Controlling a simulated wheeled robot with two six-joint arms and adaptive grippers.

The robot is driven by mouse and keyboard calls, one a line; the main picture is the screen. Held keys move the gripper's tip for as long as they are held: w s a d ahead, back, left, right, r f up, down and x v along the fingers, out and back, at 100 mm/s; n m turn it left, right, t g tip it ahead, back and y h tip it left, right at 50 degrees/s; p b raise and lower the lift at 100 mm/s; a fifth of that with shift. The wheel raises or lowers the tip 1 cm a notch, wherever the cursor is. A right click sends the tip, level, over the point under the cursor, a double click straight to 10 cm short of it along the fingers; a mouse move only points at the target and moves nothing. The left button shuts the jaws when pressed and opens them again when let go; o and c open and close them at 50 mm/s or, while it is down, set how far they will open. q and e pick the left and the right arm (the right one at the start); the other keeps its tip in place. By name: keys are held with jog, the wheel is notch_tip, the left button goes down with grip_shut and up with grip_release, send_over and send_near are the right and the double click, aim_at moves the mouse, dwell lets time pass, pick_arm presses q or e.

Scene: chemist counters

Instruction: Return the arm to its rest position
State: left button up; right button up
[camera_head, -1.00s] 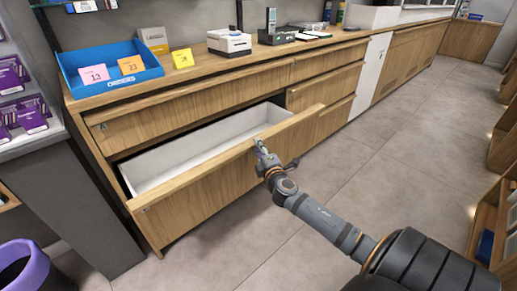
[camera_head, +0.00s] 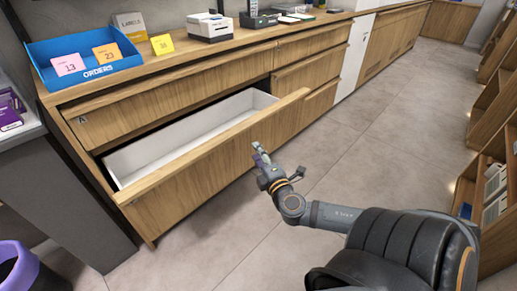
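My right gripper (camera_head: 260,153) is in front of the open drawer (camera_head: 205,165) of the wooden counter, just off the outer face of its front panel. Its fingers are small and partly turned away, so I cannot tell whether they are open or shut. I see nothing held in it. My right arm comes in from the lower right, bent at the elbow. The drawer is pulled well out and its white inside looks empty. My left gripper is not in view.
On the counter stand a blue orders tray (camera_head: 92,75) with numbered cards, a yellow card (camera_head: 162,44) and a white printer (camera_head: 209,27). A purple-rimmed bin (camera_head: 22,265) is at the lower left. Wooden shelves (camera_head: 466,190) line the right. The floor between is clear.

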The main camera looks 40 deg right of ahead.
jog(key=shift+s, duration=0.25)
dwell(0.3)
